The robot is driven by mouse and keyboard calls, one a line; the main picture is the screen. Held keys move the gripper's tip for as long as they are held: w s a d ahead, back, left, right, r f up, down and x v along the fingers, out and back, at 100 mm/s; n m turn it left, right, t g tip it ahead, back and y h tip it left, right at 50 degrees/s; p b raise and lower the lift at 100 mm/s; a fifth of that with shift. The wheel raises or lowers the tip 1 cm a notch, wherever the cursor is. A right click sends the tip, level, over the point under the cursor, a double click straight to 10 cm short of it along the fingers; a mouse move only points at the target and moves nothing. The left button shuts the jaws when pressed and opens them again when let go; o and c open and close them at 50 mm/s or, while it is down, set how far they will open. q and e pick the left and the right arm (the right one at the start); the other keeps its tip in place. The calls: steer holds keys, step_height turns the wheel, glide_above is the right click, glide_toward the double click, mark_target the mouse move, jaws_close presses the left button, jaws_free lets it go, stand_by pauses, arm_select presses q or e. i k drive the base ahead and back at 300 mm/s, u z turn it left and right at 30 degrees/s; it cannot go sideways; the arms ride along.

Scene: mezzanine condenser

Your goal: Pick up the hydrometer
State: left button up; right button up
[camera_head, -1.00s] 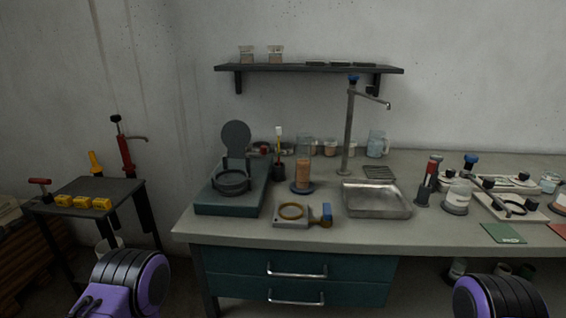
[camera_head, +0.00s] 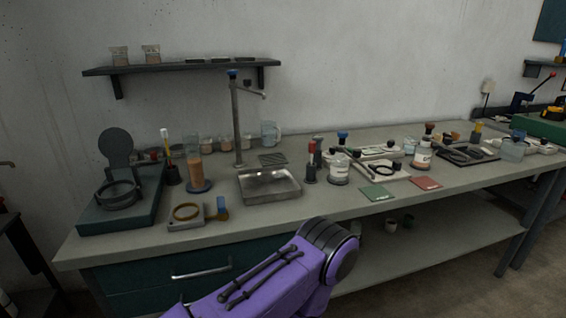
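A slim white stick with a yellow top and a red band, which may be the hydrometer (camera_head: 166,142), stands upright in a small dark holder (camera_head: 172,175) at the left of the bench. Next to it is a tall clear cylinder (camera_head: 194,163) with orange liquid on a blue base. I cannot tell for sure which thing is the hydrometer. Neither gripper is in view. Only a purple and black link of one of my arms shows at the bottom middle, in front of the bench edge.
The bench (camera_head: 235,224) holds a teal scale-like device (camera_head: 122,212), a steel tray (camera_head: 268,186), a tap (camera_head: 237,120), a ring on a block (camera_head: 186,213) and several bottles to the right. A shelf (camera_head: 185,68) hangs above.

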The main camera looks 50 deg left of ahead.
mark_target(164, 133)
steer(key=z, duration=1)
steer(key=k, duration=1.6)
steer(key=u, duration=1.75)
